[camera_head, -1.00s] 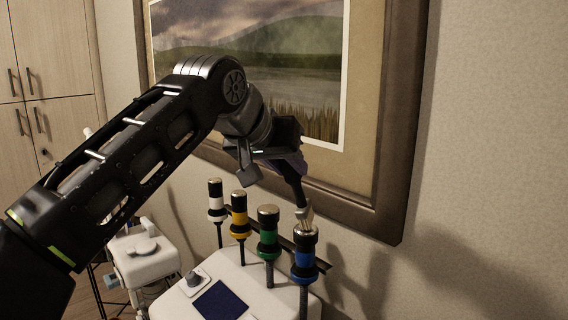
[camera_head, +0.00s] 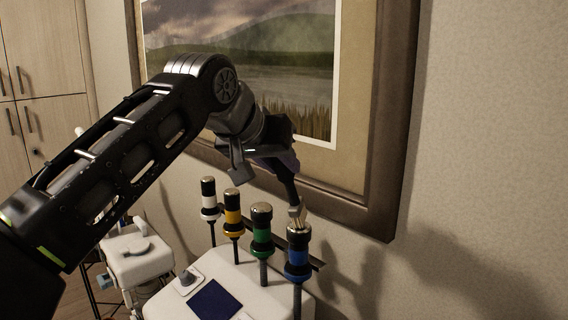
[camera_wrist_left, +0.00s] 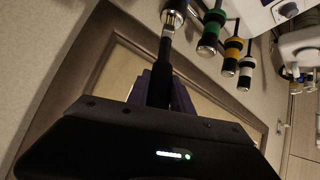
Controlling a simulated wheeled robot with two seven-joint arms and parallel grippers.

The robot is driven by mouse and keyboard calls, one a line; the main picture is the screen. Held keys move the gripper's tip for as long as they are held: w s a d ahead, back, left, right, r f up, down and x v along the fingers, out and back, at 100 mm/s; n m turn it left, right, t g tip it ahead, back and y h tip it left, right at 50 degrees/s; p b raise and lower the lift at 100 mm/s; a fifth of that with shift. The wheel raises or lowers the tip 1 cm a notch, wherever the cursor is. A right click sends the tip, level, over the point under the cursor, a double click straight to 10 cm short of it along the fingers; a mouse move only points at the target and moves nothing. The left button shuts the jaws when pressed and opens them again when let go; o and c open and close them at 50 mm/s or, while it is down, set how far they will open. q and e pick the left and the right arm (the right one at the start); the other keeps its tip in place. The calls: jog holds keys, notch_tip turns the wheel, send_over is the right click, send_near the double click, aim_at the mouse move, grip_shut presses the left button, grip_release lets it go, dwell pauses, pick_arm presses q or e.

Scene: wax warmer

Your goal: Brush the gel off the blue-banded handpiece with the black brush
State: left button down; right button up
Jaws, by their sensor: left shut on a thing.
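The blue-banded handpiece (camera_head: 298,262) stands upright at the right end of the row, at the edge of the white machine. Its metal top also shows in the left wrist view (camera_wrist_left: 174,12). My left gripper (camera_head: 284,166) is shut on the black brush (camera_head: 291,190), whose handle also shows in the left wrist view (camera_wrist_left: 160,75). The brush points down, and its pale bristles (camera_head: 300,214) are at the handpiece's top, seemingly touching it. Whether gel is on the handpiece cannot be made out. My right gripper is in neither view.
Green (camera_head: 261,230), yellow (camera_head: 233,212) and white (camera_head: 208,195) banded handpieces stand in a row to the left on the white machine (camera_head: 170,303). A framed picture (camera_head: 385,120) hangs on the wall close behind. Another white device (camera_head: 137,262) stands at left.

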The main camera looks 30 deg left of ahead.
pick_arm(q)
jog(key=shift+s+a, duration=0.25)
jog(key=shift+s, duration=0.5)
jog(key=shift+f+b, duration=0.15)
jog(key=shift+b, duration=0.15)
jog(key=shift+w, duration=0.15)
jog(key=shift+w+d+p, duration=0.1)
jog(key=shift+w+p, duration=0.1)
jog(key=shift+p, duration=0.15)
dwell(0.4)
